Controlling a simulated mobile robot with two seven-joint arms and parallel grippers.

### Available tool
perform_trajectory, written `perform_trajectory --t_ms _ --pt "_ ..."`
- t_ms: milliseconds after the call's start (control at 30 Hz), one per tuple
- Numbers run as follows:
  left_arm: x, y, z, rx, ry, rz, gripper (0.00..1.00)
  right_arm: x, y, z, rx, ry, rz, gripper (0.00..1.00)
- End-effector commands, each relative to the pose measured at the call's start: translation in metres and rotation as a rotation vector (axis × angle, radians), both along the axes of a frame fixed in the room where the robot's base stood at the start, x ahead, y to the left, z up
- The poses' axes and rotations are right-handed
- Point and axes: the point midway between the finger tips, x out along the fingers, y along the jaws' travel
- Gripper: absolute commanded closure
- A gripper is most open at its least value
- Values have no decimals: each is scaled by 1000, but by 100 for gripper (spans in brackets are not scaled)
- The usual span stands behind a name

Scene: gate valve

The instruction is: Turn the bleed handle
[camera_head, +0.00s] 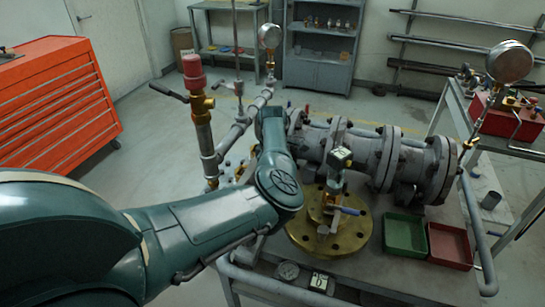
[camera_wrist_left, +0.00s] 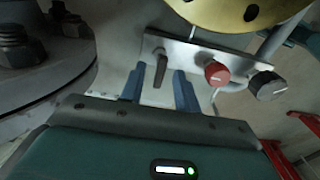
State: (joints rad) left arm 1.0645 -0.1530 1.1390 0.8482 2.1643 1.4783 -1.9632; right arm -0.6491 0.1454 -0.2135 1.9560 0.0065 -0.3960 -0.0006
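A small dark lever (camera_wrist_left: 160,66) sits on a grey metal plate (camera_wrist_left: 206,54) in the left wrist view; it looks like the bleed handle, though no label confirms this. My left gripper (camera_wrist_left: 159,79) is open, its two blue fingers on either side of the lever with visible gaps. I cannot tell how far the fingertips are from the plate. A small blue lever (camera_head: 347,210) also shows above the brass flange (camera_head: 352,238). My right gripper is not in view.
A red knob (camera_wrist_left: 217,73) and a black knob (camera_wrist_left: 267,85) sit right of the lever on the plate. A large bolted flange (camera_wrist_left: 40,60) is close on the left. Green (camera_head: 404,234) and red (camera_head: 450,245) trays lie right of the brass flange.

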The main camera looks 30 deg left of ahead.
Motion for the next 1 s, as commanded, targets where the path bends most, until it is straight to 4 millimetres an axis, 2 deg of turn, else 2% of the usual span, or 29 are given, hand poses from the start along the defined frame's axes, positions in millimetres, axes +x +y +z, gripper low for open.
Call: perform_trajectory --t_ms 33,200,400,600,1000 --pt "2 0 15 1 -7 3 68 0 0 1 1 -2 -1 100" --pt "1 0 52 -1 -6 1 68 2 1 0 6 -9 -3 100" --pt "1 0 83 1 -5 0 68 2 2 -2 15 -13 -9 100" --pt "1 0 95 0 -2 -1 68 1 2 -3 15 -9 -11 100" --pt "0 0 95 0 -1 0 68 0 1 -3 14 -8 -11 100"
